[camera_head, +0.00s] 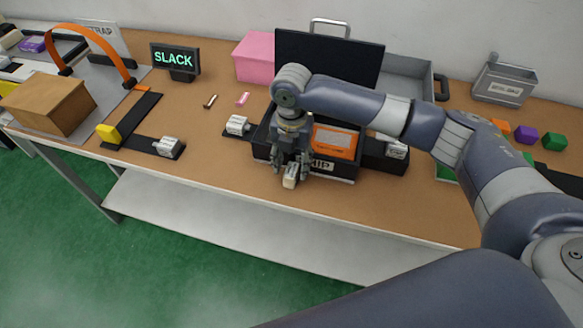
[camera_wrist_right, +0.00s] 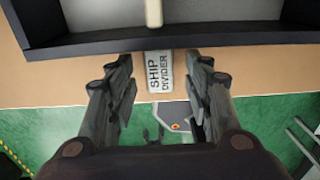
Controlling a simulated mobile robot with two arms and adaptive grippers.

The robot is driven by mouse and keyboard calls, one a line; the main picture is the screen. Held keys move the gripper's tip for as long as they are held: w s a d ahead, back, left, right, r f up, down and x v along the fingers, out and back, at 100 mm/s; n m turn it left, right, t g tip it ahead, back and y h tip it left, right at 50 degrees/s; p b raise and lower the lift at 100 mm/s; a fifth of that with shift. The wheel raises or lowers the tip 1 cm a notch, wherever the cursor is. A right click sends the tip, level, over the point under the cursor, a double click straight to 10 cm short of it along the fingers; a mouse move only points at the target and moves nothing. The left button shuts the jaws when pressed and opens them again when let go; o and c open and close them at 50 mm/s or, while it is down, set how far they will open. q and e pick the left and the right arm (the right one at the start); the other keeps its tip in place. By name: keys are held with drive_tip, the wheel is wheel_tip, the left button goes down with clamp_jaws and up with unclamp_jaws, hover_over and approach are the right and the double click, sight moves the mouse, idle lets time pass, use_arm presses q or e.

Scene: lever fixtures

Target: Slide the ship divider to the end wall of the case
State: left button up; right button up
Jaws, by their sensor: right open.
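The dark open case (camera_head: 262,150) sits near the table's front edge, with an orange panel (camera_head: 335,142) inside it. A pale handle-like block (camera_head: 289,182) shows at the case's front, below my right gripper (camera_head: 291,168). In the right wrist view a grey tag (camera_wrist_right: 159,72) reads "SHIP DIVIDER" beside the case wall (camera_wrist_right: 235,38). A cream bar (camera_wrist_right: 154,12) crosses above the dark wall there. My right gripper (camera_wrist_right: 162,68) is open, its fingers on either side of the tag with gaps showing. My arm hides part of the case. My left gripper is not in view.
A black lid (camera_head: 328,60) stands behind the case. Grey-white blocks flank it on the left (camera_head: 237,125) and right (camera_head: 396,150). A pink box (camera_head: 254,58), a SLACK sign (camera_head: 174,60) and a grey tray (camera_head: 408,78) are behind.

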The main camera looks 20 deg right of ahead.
sight(291, 170)
drive_tip(key=shift+f, duration=1.55)
drive_tip(key=shift+c, duration=0.6)
